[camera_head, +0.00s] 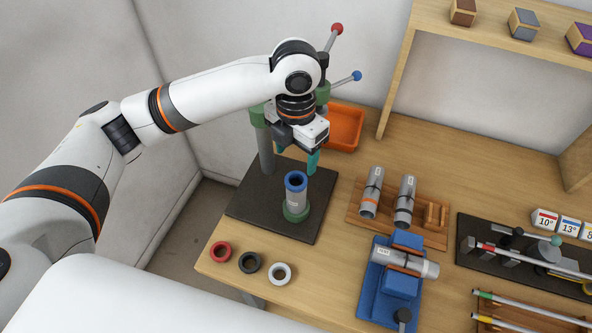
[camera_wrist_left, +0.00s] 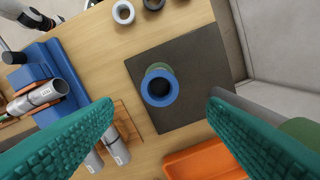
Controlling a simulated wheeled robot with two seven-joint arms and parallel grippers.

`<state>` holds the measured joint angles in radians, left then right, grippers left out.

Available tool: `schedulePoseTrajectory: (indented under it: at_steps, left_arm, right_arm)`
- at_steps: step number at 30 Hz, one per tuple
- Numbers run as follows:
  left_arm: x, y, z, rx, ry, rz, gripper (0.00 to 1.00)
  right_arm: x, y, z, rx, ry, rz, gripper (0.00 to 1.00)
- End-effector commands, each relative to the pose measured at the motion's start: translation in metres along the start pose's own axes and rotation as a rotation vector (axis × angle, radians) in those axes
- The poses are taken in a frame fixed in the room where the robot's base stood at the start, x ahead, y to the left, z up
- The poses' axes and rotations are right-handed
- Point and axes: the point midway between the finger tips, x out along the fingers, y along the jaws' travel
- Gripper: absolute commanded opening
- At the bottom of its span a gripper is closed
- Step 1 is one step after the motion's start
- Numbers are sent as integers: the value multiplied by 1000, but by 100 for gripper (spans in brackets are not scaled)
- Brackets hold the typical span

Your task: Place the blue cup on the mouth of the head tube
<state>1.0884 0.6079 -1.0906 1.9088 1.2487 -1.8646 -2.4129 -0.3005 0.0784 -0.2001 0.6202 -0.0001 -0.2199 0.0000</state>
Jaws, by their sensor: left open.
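The blue cup (camera_head: 296,181) sits on the top end of the grey head tube (camera_head: 296,199), which stands upright in a green holder (camera_head: 295,213) on the dark base plate (camera_head: 258,205). In the left wrist view the cup (camera_wrist_left: 159,88) is a blue ring seen from above with a dark hole. It hides most of the tube there. My left gripper (camera_head: 297,157) is open and empty, above and behind the cup and apart from it. In the left wrist view its teal fingers (camera_wrist_left: 160,108) are spread wide on either side. My right gripper is not in view.
A grey post (camera_head: 265,150) rises from the base plate near the left arm. An orange bin (camera_head: 344,128) stands behind. Red (camera_head: 220,252), black (camera_head: 250,262) and white (camera_head: 280,273) rings lie in front. A wooden rack (camera_head: 430,232) and blue fixture (camera_head: 376,288) hold tubes.

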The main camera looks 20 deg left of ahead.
Motion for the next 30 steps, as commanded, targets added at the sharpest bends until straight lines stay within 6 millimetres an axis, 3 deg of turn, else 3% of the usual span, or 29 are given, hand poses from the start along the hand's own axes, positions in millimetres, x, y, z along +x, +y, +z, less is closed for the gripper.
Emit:
schedulePoseTrajectory:
  at_steps: [4,9,30]
  left_arm:
    - [-25,0,-1,1,3,-1,67]
    - [-42,0,-1,0,1,0,67]
    - [-45,0,0,0,-1,1,67]
  right_arm:
    - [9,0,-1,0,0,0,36]
    - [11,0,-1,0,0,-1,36]
    - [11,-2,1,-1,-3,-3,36]
